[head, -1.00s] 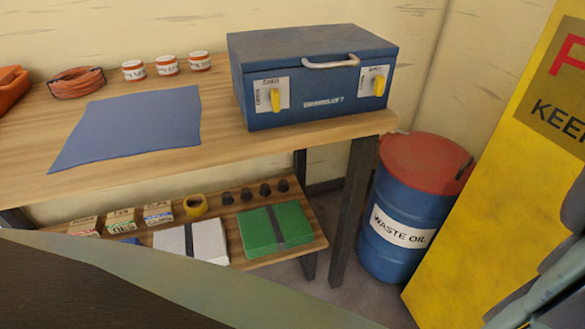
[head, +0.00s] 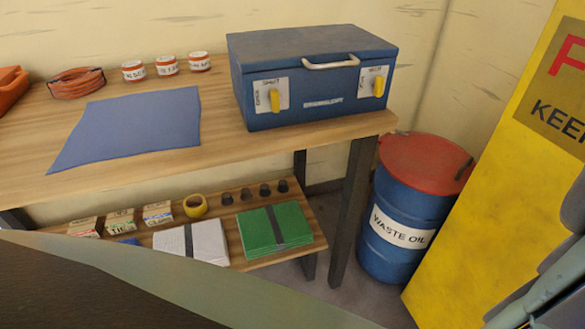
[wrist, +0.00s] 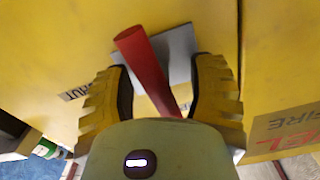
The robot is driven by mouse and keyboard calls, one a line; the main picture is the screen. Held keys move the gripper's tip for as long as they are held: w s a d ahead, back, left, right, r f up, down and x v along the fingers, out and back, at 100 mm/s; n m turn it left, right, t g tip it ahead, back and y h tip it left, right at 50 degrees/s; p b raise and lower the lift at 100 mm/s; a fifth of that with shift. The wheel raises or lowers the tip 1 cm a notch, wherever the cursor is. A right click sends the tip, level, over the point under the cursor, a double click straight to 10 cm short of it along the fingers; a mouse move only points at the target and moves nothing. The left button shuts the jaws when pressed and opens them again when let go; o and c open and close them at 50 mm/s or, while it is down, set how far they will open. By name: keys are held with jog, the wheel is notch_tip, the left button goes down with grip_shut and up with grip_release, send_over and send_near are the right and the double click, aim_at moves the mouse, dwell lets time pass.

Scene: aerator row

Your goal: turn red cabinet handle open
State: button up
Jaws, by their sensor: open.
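The red cabinet handle (wrist: 145,62) shows in the wrist view as a tilted red lever on a grey plate (wrist: 177,52), fixed to a yellow cabinet (wrist: 60,50). My gripper (wrist: 160,88) is open, with one ribbed yellow finger on each side of the handle. The lever's lower end runs down behind my gripper's body and is hidden there. I cannot tell whether either finger touches it. The head view shows only part of a yellow cabinet (head: 490,200) at the right; no handle shows there.
A blue waste oil drum (head: 400,220) with a red lid stands left of the yellow cabinet. A workbench (head: 150,165) carries a blue toolbox (head: 315,80) and several small items. Cabinet seams run near the handle in the wrist view.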

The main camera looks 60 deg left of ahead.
jog(key=shift+s, duration=0.1)
jog(key=v, duration=0.7)
jog(key=shift+s+r, duration=0.1)
jog(key=shift+s, duration=0.05)
dwell(0.4)
